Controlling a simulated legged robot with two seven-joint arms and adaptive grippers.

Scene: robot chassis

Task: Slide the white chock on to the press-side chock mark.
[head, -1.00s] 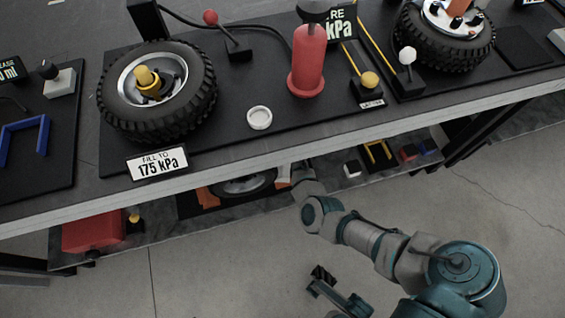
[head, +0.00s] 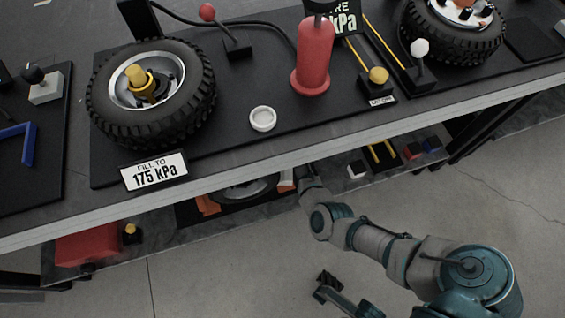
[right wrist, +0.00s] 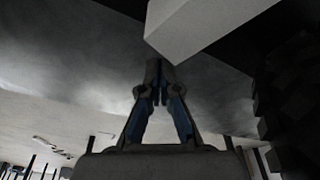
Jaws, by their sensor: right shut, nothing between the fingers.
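The white chock (right wrist: 195,22) fills the upper middle of the right wrist view, its near corner just beyond my fingertips. I cannot tell whether they touch. In the head view a small pale patch of it (head: 287,177) seems to show under the bench edge, beside an orange piece (head: 286,188). My right gripper (right wrist: 158,82) is shut and empty, pointing at the chock's lower edge. In the head view that gripper is hidden under the bench top. What looks like my left gripper (head: 325,284) hangs low at the bottom, clear of everything; its opening is unclear. I cannot make out the press-side chock mark.
The bench's front edge (head: 340,140) overhangs the lower shelf. A dark tyre tread (right wrist: 285,100) stands right of my right gripper; the shelf wheel (head: 250,188) is partly hidden. A red box (head: 88,246) and small items lie elsewhere on the shelf. Bare floor is in front.

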